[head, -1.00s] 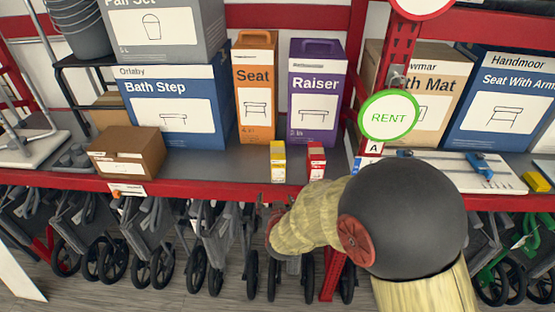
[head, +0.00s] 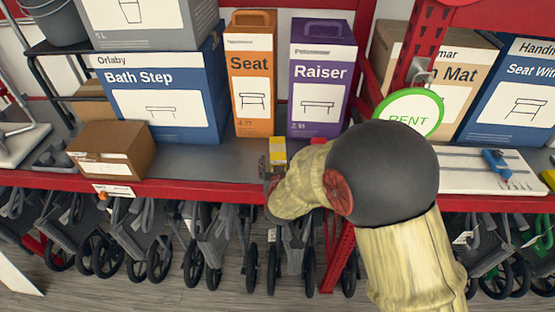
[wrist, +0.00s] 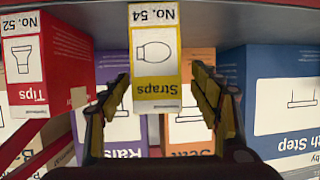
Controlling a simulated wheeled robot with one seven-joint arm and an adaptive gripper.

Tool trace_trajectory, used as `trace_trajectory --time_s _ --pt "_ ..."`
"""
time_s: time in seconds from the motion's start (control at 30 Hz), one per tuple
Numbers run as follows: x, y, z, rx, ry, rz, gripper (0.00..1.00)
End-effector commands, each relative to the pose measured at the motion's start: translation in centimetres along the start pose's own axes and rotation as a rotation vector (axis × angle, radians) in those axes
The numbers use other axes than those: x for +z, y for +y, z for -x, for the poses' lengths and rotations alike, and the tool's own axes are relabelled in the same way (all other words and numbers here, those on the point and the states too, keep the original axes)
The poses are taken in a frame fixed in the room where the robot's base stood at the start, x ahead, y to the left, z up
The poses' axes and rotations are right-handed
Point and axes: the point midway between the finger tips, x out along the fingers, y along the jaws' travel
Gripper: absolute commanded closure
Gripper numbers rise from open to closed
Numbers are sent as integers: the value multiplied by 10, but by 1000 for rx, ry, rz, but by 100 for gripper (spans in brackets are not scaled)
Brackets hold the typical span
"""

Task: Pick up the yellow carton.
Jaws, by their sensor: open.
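The yellow carton (head: 278,152) is a small upright box standing near the front edge of the grey shelf. In the wrist view the yellow carton (wrist: 154,60) appears upside down, with a white label reading "Straps" and "No. 54". My gripper (wrist: 165,85) is open and empty, with the carton ahead of it, nearer the left finger than the right. In the head view my gripper (head: 270,180) is at the shelf's front edge, just in front of the carton.
A small red "Tips" carton (wrist: 40,65) stands beside the yellow one; my arm mostly hides it in the head view. Behind are an orange Seat box (head: 252,75) and a purple Raiser box (head: 320,80). A brown box (head: 112,150) sits left. The red shelf edge (head: 180,190) runs below.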

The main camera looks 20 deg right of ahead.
Motion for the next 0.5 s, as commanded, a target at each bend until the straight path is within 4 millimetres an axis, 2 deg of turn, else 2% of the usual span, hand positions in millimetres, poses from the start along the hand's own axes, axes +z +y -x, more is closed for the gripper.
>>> trace_trajectory --time_s 0.3,0.5 --pt "0 4 -42 1 -1 0 37" --pt "0 3 -50 -1 0 0 37"
